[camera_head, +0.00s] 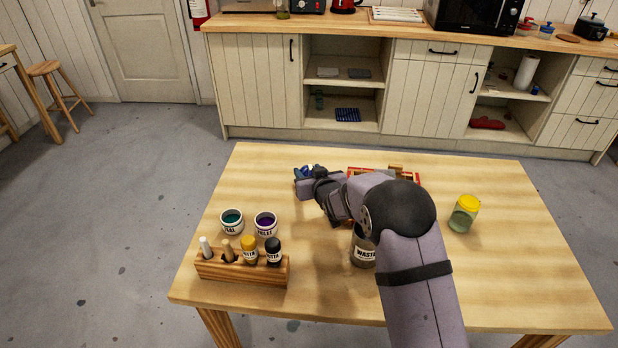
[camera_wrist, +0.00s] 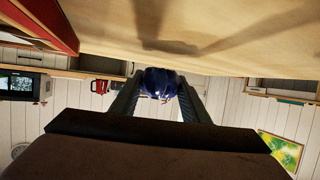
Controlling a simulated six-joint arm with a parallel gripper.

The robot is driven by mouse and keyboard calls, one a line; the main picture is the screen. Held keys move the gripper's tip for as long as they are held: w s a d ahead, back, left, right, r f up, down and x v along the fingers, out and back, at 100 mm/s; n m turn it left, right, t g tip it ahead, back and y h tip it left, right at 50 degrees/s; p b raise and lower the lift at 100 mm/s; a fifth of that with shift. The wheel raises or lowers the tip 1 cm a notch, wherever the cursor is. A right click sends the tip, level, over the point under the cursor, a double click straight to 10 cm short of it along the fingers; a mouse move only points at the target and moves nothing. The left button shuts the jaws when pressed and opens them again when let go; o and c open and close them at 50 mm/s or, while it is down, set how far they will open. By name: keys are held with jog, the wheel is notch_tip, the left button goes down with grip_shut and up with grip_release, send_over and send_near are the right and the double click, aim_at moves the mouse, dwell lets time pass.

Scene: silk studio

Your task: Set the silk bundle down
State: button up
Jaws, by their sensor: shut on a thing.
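The silk bundle (camera_wrist: 158,82) is dark blue and shiny. In the wrist view it sits between the two fingers of my gripper (camera_wrist: 157,92), which is shut on it. In the head view the bundle (camera_head: 303,172) shows as a small blue patch at the far side of the wooden table (camera_head: 500,250), beside my gripper (camera_head: 306,181). My wrist hides part of it there. In the wrist view the table surface fills the upper part, close to the bundle. I cannot tell whether the bundle touches the table.
A red-edged tray (camera_head: 366,170) lies right of my gripper, partly hidden by my arm. Teal (camera_head: 232,219) and violet (camera_head: 265,222) pots and a wooden rack (camera_head: 242,267) of bottles stand at left. A waste jar (camera_head: 362,250) is beside my arm; a yellow-lidded jar (camera_head: 464,214) stands at right.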

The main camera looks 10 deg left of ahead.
jog(key=shift+f, duration=1.15)
jog(key=shift+f, duration=0.2)
jog(key=o, duration=1.1)
jog(key=shift+r, duration=0.2)
jog(key=shift+s, duration=0.1)
